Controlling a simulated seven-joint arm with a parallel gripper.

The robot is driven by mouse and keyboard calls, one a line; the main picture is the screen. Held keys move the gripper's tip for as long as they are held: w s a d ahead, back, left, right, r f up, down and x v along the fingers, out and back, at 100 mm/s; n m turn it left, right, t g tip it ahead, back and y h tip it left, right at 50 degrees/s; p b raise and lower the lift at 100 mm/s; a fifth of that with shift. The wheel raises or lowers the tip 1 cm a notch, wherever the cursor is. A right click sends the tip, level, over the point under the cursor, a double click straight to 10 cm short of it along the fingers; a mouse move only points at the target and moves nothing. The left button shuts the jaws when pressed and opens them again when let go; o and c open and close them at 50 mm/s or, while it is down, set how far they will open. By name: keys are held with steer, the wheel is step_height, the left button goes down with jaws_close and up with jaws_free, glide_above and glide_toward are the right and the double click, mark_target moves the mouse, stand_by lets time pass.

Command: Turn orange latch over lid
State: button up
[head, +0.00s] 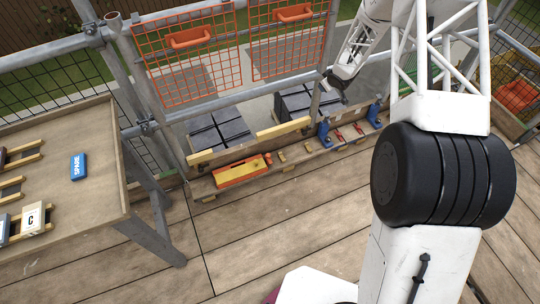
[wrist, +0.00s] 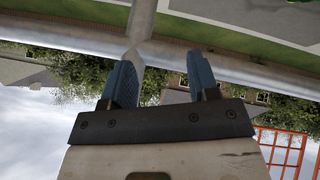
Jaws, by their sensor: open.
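An orange box with a yellow lid (head: 236,172) lies in the wooden tray along the far edge of the deck, in the head view. A small orange latch (head: 268,159) seems to be at its right end; it is too small to tell how it is turned. The end of my arm is above and to the right of the box, by the railing, and my gripper's fingers are not clear there. In the wrist view my gripper (wrist: 161,72) is open, with two blue fingers apart and nothing between them. The box and latch are not in the wrist view.
Orange mesh gates (head: 187,45) and grey scaffold poles stand behind the tray. Blue stands and red tools (head: 338,135) sit right of the box. A wooden table (head: 95,190) with a blue SPARE block (head: 78,167) is at left. The deck (head: 270,230) in front is clear.

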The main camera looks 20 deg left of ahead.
steer(key=a+f+n+g+y, duration=0.15)
steer(key=a+f, duration=0.35)
steer(key=f, duration=0.6)
steer(key=n+g+y, duration=0.3)
steer(key=n+g, duration=0.1)
steer(key=g, duration=0.1)
glide_toward(268, 155)
steer(key=shift+a+f, duration=0.15)
steer(key=shift+f, duration=0.25)
steer(key=shift+f, duration=0.1)
steer(key=shift+x, duration=3.75)
steer(key=shift+w+a, duration=0.1)
steer(key=shift+c, duration=0.5)
